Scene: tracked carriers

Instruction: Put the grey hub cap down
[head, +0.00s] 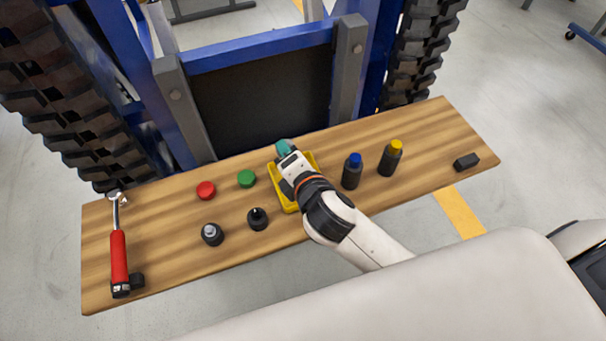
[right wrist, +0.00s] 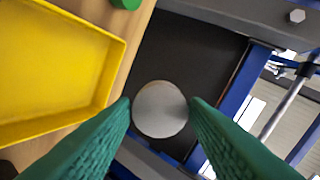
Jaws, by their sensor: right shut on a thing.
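The grey hub cap (right wrist: 160,109) shows as a round pale grey disc between the green fingertips in the right wrist view. My right gripper (head: 284,149) is shut on it. In the head view the gripper is over the far side of the yellow tray (head: 313,162), near the bench's back edge. The cap cannot be made out in the head view. In the right wrist view the yellow tray (right wrist: 113,75) lies left of the cap, its visible floor bare. My left gripper is not in view.
On the wooden bench (head: 440,150) stand a red cap (head: 206,190), a green cap (head: 247,178), two dark parts (head: 212,234) (head: 257,218), a blue-topped bottle (head: 352,171), a yellow-topped bottle (head: 391,158), a black block (head: 466,162) and a red-handled wrench (head: 119,257). A tracked carrier (head: 260,50) stands behind.

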